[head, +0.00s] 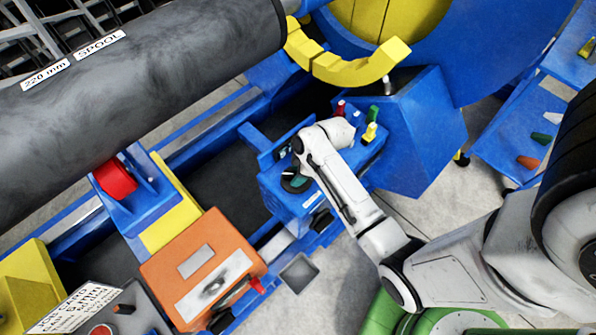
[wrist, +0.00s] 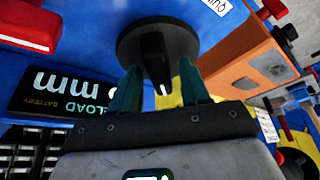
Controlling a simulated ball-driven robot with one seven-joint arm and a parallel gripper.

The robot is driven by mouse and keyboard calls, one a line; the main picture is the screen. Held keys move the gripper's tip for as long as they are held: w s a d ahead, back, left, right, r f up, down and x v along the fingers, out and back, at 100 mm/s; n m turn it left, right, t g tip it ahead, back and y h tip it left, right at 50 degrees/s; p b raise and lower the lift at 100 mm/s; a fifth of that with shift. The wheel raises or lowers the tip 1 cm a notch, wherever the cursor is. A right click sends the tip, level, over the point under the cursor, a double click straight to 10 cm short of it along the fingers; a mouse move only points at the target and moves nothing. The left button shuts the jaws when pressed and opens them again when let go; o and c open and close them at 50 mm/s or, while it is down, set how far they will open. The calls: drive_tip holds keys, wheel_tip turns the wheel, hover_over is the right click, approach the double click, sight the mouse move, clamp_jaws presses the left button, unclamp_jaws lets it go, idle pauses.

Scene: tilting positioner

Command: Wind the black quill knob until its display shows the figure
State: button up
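The black quill knob (wrist: 157,48) is a round dial with a raised grip bar and a white pointer mark, on a blue panel in the wrist view. My gripper (wrist: 158,80) has its two teal fingers apart, one on each side of the grip bar; I cannot tell whether they touch it. The dark display (wrist: 62,84) beside the knob appears upside down, with "LOAD", "mm" and "BATTERY" legible. Its figure is partly hidden behind my gripper. In the head view, my gripper (head: 297,174) is at the black knob (head: 291,185) on the blue control box (head: 270,190).
Red, green and yellow levers (head: 370,130) stand on the box close to my wrist. An orange unit (head: 203,268) is at the lower left. A large dark spool (head: 140,85) lies across the upper left, and a yellow curved jaw (head: 350,65) is above.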

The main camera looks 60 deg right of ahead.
drive_tip(key=v, duration=1)
drive_tip(key=shift+s+d+r, duration=0.1)
drive_tip(key=shift+s+r, duration=0.05)
drive_tip(key=shift+r, duration=0.25)
idle(0.3)
drive_tip(key=s+a+m+g, duration=0.1)
drive_tip(key=s+a+m, duration=0.1)
drive_tip(key=s+a, duration=0.1)
drive_tip(key=s+a+m+g+h, duration=0.1)
drive_tip(key=s+a+m, duration=0.1)
drive_tip(key=a, duration=0.4)
drive_tip(key=s+a+m+g+h, duration=0.1)
drive_tip(key=s+a+m, duration=0.1)
drive_tip(key=s+a, duration=0.2)
drive_tip(key=shift+s+a+r, duration=0.3)
drive_tip(key=shift+s+r, duration=0.05)
drive_tip(key=shift+r, duration=0.05)
